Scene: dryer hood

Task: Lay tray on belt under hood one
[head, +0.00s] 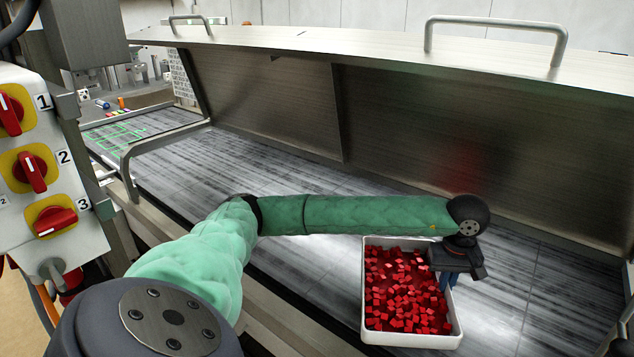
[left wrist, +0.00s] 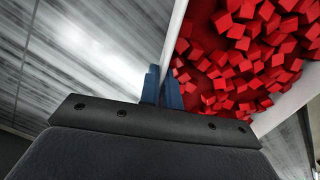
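A white tray (head: 412,339) full of small red cubes (head: 403,289) is at the front right of the grey belt (head: 320,256) in the head view. It looks level; I cannot tell whether its bottom touches the belt. My left gripper (head: 449,281) is at the tray's right wall, blue fingers pointing down. In the left wrist view the fingers (left wrist: 163,88) are close together, with the tray wall (left wrist: 174,32) between them. The raised metal hood (head: 440,130) stands behind the tray, its inner side showing. No number shows on it. My right gripper is out of view.
A panel (head: 40,180) with red knobs numbered 1, 2 and 3 stands at the left. A metal bar handle (head: 135,160) borders the belt's left part. The belt left of the tray, behind my left arm, is bare. Small items (head: 110,103) lie beyond at the far left.

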